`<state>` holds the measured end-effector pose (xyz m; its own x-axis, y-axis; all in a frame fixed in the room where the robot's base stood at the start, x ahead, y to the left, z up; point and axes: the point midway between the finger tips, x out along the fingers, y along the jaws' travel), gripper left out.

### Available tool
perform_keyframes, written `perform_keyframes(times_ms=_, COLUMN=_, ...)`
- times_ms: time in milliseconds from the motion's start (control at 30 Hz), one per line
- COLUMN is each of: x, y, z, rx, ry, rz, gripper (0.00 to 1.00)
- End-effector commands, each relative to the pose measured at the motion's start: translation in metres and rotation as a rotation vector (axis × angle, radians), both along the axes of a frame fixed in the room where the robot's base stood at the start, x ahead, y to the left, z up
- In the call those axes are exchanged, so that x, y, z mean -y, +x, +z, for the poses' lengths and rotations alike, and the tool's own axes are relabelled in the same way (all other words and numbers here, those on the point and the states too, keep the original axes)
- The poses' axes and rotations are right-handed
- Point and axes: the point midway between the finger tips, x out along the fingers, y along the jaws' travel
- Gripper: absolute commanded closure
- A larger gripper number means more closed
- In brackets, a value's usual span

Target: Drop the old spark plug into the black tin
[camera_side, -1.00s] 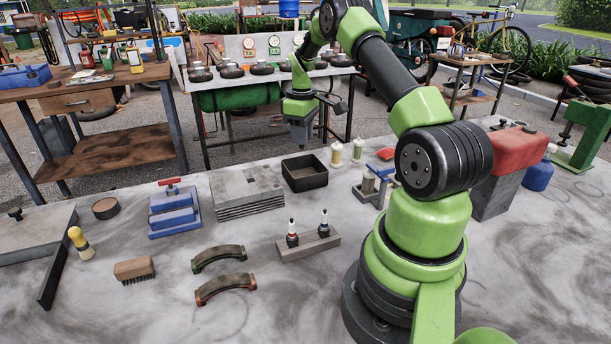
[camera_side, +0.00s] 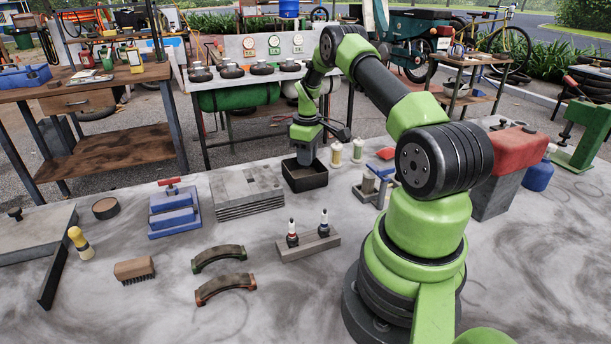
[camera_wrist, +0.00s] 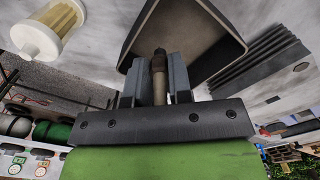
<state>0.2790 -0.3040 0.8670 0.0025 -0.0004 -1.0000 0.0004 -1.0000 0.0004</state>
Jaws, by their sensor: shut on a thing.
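The black tin (camera_side: 305,179) is an open square tray on the bench, in the middle of the side view; in the wrist view its wall and open inside (camera_wrist: 215,22) show ahead of the fingers. My gripper (camera_side: 306,157) points down just over the tin, its tips low at the tin's opening. In the wrist view my gripper (camera_wrist: 159,75) is shut on the old spark plug (camera_wrist: 159,62), a dark, brownish, narrow piece between the two grey fingers. The plug's lower end reaches in front of the tin's inside. The plug is hidden in the side view.
Two plugs with white tops stand in a holder (camera_side: 308,245) in front of the tin. Stacked grey plates (camera_side: 247,192) lie left of it. Pale filter cylinders (camera_side: 337,153) stand close behind right, one also in the wrist view (camera_wrist: 45,32). A grey fixture (camera_side: 371,187) stands right.

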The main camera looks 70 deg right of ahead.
Motion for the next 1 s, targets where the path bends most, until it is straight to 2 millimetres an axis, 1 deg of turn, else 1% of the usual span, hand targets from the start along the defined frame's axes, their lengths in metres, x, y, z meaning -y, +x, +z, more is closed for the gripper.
perform_keyframes(times_ms=33, x=0.0, y=0.0, z=0.0, rx=0.0, ry=0.0, rz=0.0, gripper=1.0)
perform_keyframes(times_ms=67, x=0.0, y=0.0, z=0.0, rx=0.0, ry=0.0, rz=0.0, gripper=0.78)
perform_keyframes(times_ms=100, x=0.0, y=0.0, z=0.0, rx=0.0, ry=0.0, rz=0.0, gripper=0.69)
perform_keyframes(times_ms=167, x=0.0, y=0.0, z=0.0, rx=0.0, ry=0.0, rz=0.0, gripper=0.55)
perform_keyframes(times_ms=200, x=0.0, y=0.0, z=0.0, rx=0.0, ry=0.0, rz=0.0, gripper=0.51)
perform_keyframes(times_ms=433, x=0.001, y=0.0, z=0.001, rx=0.001, ry=-0.004, rz=0.001, gripper=0.51)
perform_keyframes(times_ms=533, x=0.002, y=0.0, z=0.009, rx=0.002, ry=-0.006, rz=0.0, gripper=0.51)
perform_keyframes(times_ms=667, x=0.001, y=0.0, z=0.031, rx=0.003, ry=-0.005, rz=0.0, gripper=0.51)
perform_keyframes(times_ms=800, x=0.0, y=0.001, z=0.06, rx=0.003, ry=-0.002, rz=-0.001, gripper=0.51)
perform_keyframes(times_ms=900, x=0.0, y=0.0, z=0.078, rx=0.002, ry=-0.001, rz=-0.001, gripper=0.51)
perform_keyframes(times_ms=1000, x=0.0, y=0.001, z=0.09, rx=0.002, ry=0.001, rz=-0.001, gripper=0.51)
